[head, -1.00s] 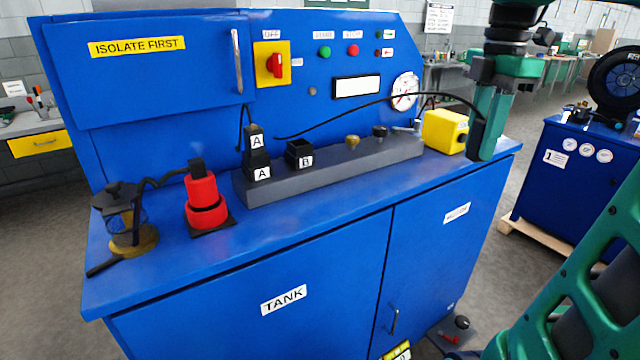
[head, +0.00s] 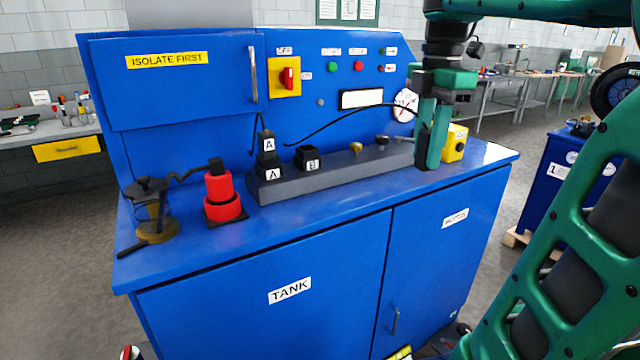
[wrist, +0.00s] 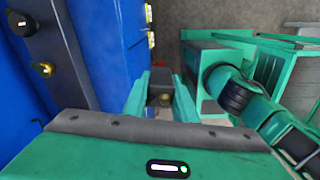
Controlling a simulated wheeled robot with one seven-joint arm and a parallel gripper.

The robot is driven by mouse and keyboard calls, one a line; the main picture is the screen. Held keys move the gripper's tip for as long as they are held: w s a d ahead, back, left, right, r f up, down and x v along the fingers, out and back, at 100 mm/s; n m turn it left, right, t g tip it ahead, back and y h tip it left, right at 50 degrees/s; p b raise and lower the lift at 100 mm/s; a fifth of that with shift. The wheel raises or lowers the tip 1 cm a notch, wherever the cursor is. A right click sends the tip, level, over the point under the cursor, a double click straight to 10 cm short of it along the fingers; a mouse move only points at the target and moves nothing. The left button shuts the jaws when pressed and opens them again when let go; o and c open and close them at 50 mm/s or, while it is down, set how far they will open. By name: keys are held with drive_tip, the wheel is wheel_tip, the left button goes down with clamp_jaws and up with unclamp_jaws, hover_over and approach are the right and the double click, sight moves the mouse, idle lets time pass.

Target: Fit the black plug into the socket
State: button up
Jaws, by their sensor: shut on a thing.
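My gripper (head: 428,150) hangs fingers-down over the right part of the bench, in front of a yellow box. It is shut on a dark thing at the end of a black cable (head: 350,113), most likely the black plug, which the fingers mostly hide. In the wrist view, a small dark patch shows between the fingers (wrist: 160,88). An open black socket marked B (head: 307,158) sits on the grey rail (head: 345,172), left of my gripper and apart from it. Left of it, a black plug marked A (head: 267,144) stands in the socket marked A (head: 269,172).
A red stepped piece (head: 222,196) and a glass jar with a brass base (head: 150,212) stand at the bench's left. Brass and dark knobs (head: 356,147) rise from the rail. The yellow box (head: 454,146) is beside my gripper. The front bench top is clear.

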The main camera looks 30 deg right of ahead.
drive_tip(key=shift+w+a, duration=0.1)
drive_tip(key=w+a+n, duration=0.1)
drive_tip(key=w+a, duration=0.4)
drive_tip(key=a, duration=0.5)
drive_tip(key=w+a+n, duration=0.2)
drive_tip(key=w+a, duration=0.3)
drive_tip(key=a, duration=0.5)
drive_tip(key=w+d+f, duration=0.1)
drive_tip(key=d+f, duration=0.1)
drive_tip(key=d, duration=0.1)
drive_tip(key=w+d+f, duration=0.1)
drive_tip(key=d+f, duration=0.1)
drive_tip(key=d, duration=0.2)
drive_tip(key=w+d+f, duration=0.1)
drive_tip(key=d+f, duration=0.1)
drive_tip(key=d, duration=0.2)
drive_tip(key=shift+w+f, duration=0.3)
drive_tip(key=shift+f, duration=2.15)
drive_tip(key=o, duration=1.1)
